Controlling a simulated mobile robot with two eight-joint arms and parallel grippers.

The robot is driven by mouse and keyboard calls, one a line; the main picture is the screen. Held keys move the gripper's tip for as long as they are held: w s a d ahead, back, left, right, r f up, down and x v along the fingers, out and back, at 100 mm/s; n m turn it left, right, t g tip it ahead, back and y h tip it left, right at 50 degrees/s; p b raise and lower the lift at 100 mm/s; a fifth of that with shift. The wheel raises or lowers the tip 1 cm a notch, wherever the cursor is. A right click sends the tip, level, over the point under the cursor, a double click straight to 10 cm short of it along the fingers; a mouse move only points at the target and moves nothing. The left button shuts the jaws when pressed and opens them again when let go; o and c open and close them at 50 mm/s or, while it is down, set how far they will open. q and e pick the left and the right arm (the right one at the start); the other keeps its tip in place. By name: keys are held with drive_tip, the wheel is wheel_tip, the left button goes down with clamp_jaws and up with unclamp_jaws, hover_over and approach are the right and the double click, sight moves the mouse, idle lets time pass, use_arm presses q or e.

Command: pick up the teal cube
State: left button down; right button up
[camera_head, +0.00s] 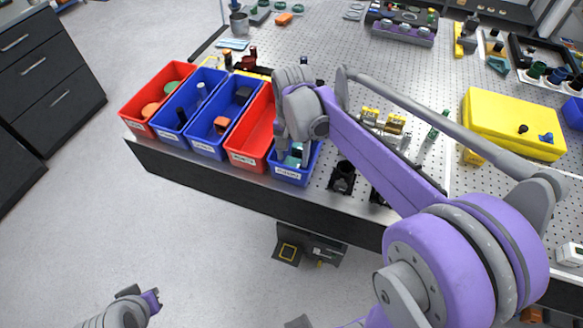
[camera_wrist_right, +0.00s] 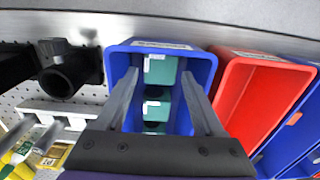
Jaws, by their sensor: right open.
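Teal blocks lie inside a small blue bin (camera_head: 290,176) at the table's front edge. In the right wrist view one teal cube (camera_wrist_right: 160,68) lies near the bin's labelled wall, and a second teal block (camera_wrist_right: 156,110) lies closer to the gripper's palm. A third is partly hidden. My right gripper (camera_wrist_right: 159,76) is open, its fingers reaching down into the blue bin on either side of the teal blocks. No contact is clear. In the head view the right gripper (camera_head: 294,150) covers much of the bin. Part of my left arm shows at the bottom left; its jaws are unclear.
A red bin (camera_head: 251,135) stands beside the blue one, with more blue and red bins to the left. Black holders (camera_head: 342,178) stand just right of it. A yellow box (camera_head: 514,122) lies farther right. Open perforated tabletop shows behind the bins.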

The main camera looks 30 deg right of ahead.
sight(292, 163)
wheel_tip(292, 163, down, 3)
drive_tip(key=shift+a+f, duration=0.1)
drive_tip(key=shift+f, duration=0.1)
drive_tip(key=shift+s, duration=0.1)
drive_tip(key=shift+c, duration=0.2)
clamp_jaws()
